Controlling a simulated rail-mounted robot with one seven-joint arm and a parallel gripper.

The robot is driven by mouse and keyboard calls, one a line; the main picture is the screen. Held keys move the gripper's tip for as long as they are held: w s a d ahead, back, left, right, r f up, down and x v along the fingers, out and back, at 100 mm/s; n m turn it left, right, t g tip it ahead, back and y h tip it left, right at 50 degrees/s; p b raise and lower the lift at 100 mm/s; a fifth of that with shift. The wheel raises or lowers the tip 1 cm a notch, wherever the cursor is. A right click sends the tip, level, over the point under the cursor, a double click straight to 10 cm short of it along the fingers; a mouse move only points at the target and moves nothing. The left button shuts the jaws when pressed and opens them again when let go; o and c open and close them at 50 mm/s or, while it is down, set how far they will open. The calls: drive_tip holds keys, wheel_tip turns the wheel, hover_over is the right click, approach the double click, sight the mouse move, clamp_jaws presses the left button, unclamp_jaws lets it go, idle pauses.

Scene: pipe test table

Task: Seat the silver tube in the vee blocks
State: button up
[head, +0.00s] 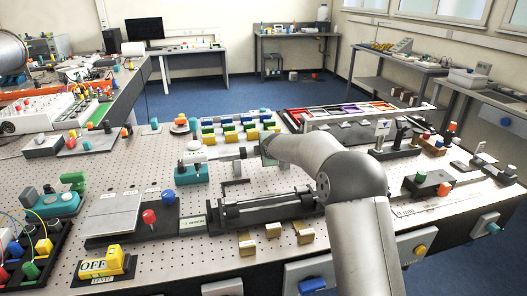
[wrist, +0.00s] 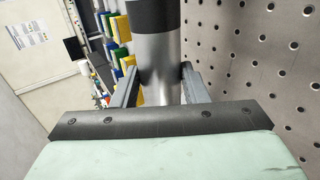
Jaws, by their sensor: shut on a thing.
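My gripper (wrist: 158,78) is shut on the silver tube (wrist: 161,88), with one dark finger on each side of it. The tube has a black band toward its far end in the wrist view. In the head view my gripper (head: 253,152) is over the back middle of the perforated table, partly hidden by my arm. The tube (head: 228,153) appears there as a short grey length left of the gripper. Whether it touches the white fixture (head: 196,158) beside it, I cannot tell. Several brass-coloured notched blocks (head: 274,230), possibly the vee blocks, stand near the front edge.
A long black fixture with a dark cylinder (head: 262,209) lies in front of my gripper. Rows of blue, green and yellow blocks (head: 230,133) stand behind it. Some perforated tabletop (head: 150,262) is bare.

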drive_tip(key=shift+f, duration=0.15)
drive_tip(key=o, duration=1.4)
drive_tip(key=shift+f, duration=0.1)
drive_tip(key=shift+b+v, duration=1)
drive_tip(key=shift+v, duration=7.8)
drive_tip(key=shift+w+a, duration=0.1)
